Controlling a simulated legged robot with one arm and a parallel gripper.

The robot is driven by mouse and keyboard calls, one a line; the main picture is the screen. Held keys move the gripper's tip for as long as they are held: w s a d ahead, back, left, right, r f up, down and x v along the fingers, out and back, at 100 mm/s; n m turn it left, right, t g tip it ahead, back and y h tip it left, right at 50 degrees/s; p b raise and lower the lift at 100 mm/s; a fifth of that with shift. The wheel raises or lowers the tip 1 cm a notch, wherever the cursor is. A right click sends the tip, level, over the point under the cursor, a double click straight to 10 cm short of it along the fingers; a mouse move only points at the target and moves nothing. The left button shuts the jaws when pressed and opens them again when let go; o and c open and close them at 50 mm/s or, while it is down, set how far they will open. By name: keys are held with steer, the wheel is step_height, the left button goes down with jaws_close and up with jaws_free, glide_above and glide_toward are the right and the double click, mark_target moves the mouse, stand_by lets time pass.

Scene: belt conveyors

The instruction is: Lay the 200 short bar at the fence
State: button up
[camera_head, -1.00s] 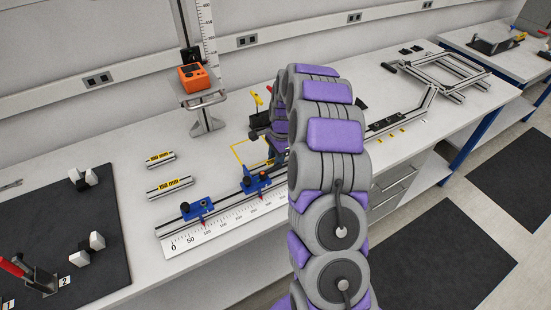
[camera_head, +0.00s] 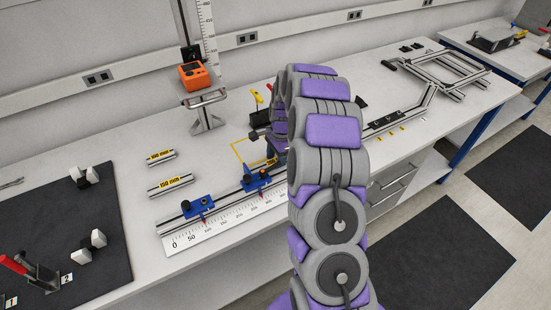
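Two short silver bars with yellow labels lie on the bench, an upper bar (camera_head: 161,157) and a longer lower bar (camera_head: 171,186). Their labels are small; the upper seems to read 100 mm and the lower 150 mm. I cannot make out a bar marked 200. The fence rail with its white scale (camera_head: 225,228) runs along the bench's front, with a blue stop (camera_head: 198,207) and another blue stop (camera_head: 257,180) on it. My gripper (camera_head: 262,134) is low over the yellow outline (camera_head: 238,150) behind the rail. My arm hides much of it, so its fingers and any load are unclear.
An orange device (camera_head: 197,76) on a stand with an upright scale is at the back. A dark mat (camera_head: 60,230) with clamps lies left. A metal frame (camera_head: 445,72) lies at the right end. Bare bench surrounds the two bars.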

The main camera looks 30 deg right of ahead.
stand_by(0.3)
step_height(320, 180, up, 17)
steer(key=d+p, duration=0.2)
steer(key=p, duration=0.1)
steer(key=shift+d+p, duration=0.35)
steer(key=shift+p, duration=0.05)
steer(key=shift+a+r, duration=0.1)
